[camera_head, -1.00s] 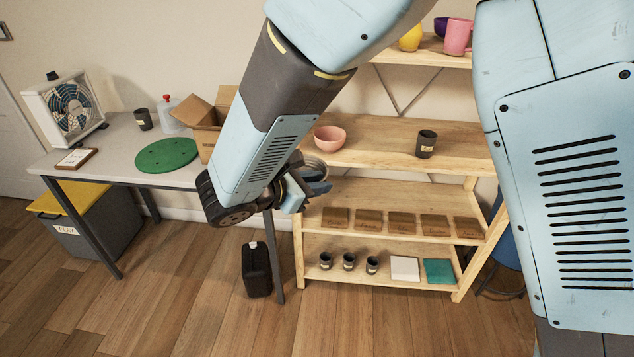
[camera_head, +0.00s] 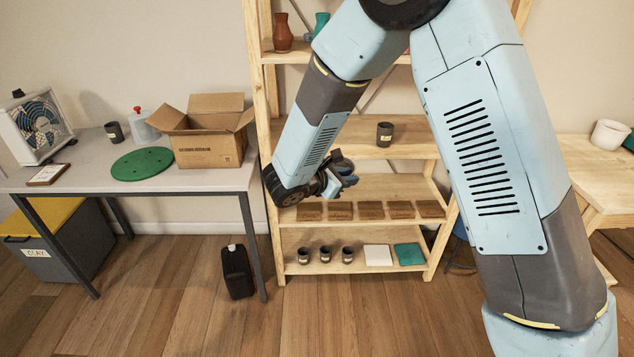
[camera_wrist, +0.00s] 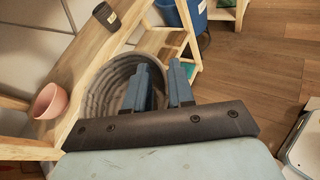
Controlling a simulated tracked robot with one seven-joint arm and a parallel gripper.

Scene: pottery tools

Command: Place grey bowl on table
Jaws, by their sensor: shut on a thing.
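The grey ribbed bowl (camera_wrist: 108,84) shows in the wrist view. My gripper (camera_wrist: 160,72) is shut on its rim, with one blue finger over the bowl's inside. In the head view my gripper (camera_head: 343,174) is in front of the wooden shelf unit, and the bowl is hidden by my arm. A grey-topped table (camera_head: 82,160) stands at the left. A light wooden table (camera_head: 590,165) is at the right edge, partly behind my arm.
The grey table carries a cardboard box (camera_head: 208,148), a green disc (camera_head: 142,163), a fan (camera_head: 38,125) and a dark cup (camera_head: 114,132). A white pot (camera_head: 609,134) stands on the wooden table. A pink bowl (camera_wrist: 50,101) is on the shelf beside the held bowl.

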